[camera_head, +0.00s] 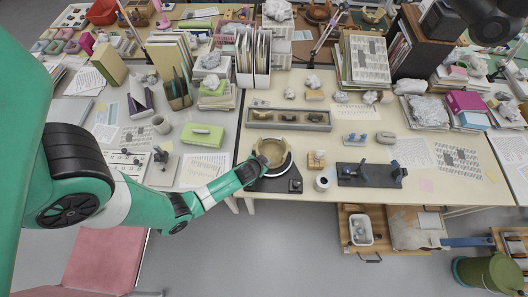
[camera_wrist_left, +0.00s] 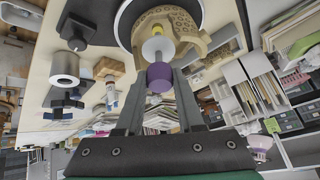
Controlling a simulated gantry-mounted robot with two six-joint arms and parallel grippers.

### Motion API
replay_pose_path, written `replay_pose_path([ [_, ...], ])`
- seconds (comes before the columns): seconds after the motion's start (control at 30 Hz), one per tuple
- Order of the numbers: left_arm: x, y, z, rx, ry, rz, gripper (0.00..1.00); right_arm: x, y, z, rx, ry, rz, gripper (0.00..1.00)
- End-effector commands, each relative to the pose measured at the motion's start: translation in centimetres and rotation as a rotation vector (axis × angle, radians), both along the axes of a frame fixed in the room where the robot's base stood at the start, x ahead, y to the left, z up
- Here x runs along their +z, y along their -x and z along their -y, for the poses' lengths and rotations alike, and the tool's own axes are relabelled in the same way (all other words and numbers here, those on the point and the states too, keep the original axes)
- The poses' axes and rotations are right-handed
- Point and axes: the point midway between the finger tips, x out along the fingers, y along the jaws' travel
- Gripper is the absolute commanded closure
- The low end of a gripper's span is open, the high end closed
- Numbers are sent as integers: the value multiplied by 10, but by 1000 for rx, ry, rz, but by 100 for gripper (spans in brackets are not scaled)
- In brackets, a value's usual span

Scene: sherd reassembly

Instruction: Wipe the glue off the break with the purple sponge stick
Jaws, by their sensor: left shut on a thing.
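My left gripper (camera_head: 256,167) is over the left front of the tan bowl (camera_head: 271,151), which sits on a dark round stand (camera_head: 270,183) near the table's front edge. In the left wrist view its two fingers (camera_wrist_left: 161,108) are shut on the purple sponge stick (camera_wrist_left: 159,77). The stick has a purple end, a pale disc and a yellow part pointing toward the bowl (camera_wrist_left: 180,21). The stick's far end overlaps the bowl's wall; I cannot tell whether it touches. The glue is too small to make out. My right gripper is not in view.
Right of the bowl are a small wooden block (camera_head: 316,160), a white roll (camera_head: 322,183) and a black fixture (camera_head: 368,175). A grey tray of sherds (camera_head: 290,118) lies behind it. A green box (camera_head: 203,135) stands on the left table.

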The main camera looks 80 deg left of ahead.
Motion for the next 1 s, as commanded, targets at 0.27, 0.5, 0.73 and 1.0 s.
replay_pose_path([
  [0.27, 19, 1, 4, -2, -1, -1, 94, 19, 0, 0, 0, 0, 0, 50],
  [0.5, 33, 2, 6, -1, 0, 0, 94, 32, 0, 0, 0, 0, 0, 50],
  [0.73, 45, 3, 10, -1, 0, 0, 94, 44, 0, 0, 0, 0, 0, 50],
  [1.0, 53, 4, 12, -1, 0, -1, 94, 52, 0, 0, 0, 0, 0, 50],
])
